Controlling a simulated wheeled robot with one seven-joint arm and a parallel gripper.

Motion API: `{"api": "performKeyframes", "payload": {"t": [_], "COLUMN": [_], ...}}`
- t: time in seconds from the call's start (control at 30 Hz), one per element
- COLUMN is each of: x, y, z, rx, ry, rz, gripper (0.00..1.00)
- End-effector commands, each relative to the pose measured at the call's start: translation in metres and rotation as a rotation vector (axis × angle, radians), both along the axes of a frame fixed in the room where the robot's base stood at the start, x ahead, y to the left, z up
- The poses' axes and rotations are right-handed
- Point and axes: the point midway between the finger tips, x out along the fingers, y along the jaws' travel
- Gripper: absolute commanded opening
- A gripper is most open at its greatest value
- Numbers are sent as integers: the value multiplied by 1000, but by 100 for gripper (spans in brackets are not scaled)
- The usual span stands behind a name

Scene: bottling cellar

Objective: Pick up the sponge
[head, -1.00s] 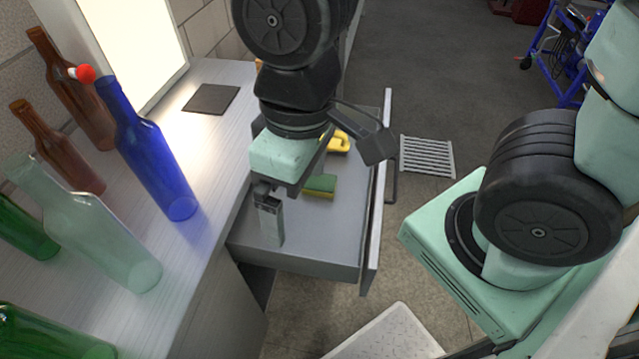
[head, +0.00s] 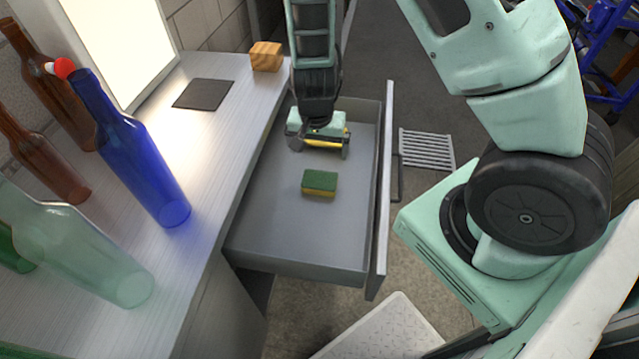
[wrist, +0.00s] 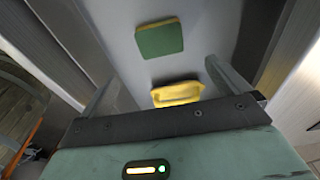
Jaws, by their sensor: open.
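The sponge (head: 319,184), green on top with a yellow layer below, lies flat in the open grey drawer (head: 290,240). In the wrist view the sponge (wrist: 160,39) is beyond the fingertips, near the top of the picture. My gripper (head: 319,152) is over the back part of the drawer, behind the sponge and apart from it. Its fingers are spread and nothing is held between them. In the wrist view my gripper (wrist: 160,75) is also open. A yellow object (wrist: 177,93) lies in the drawer under my gripper, partly hidden by it in the head view.
The counter left of the drawer holds a blue bottle (head: 135,150), a clear bottle (head: 85,260), brown bottles, a dark square mat (head: 203,94) and a wooden block (head: 266,56). The drawer front (head: 381,200) stands at right.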

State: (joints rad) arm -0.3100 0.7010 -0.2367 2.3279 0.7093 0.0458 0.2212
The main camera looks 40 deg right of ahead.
Motion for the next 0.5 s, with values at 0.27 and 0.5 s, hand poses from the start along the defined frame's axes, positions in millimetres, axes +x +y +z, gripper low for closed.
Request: {"api": "performKeyframes", "payload": {"t": [0.27, 0.5], "x": [5, 9], "y": [-7, -9], "z": [-62, -89], "rx": [1, 2], "ry": [6, 2], "rz": [0, 3], "gripper": [100, 100]}}
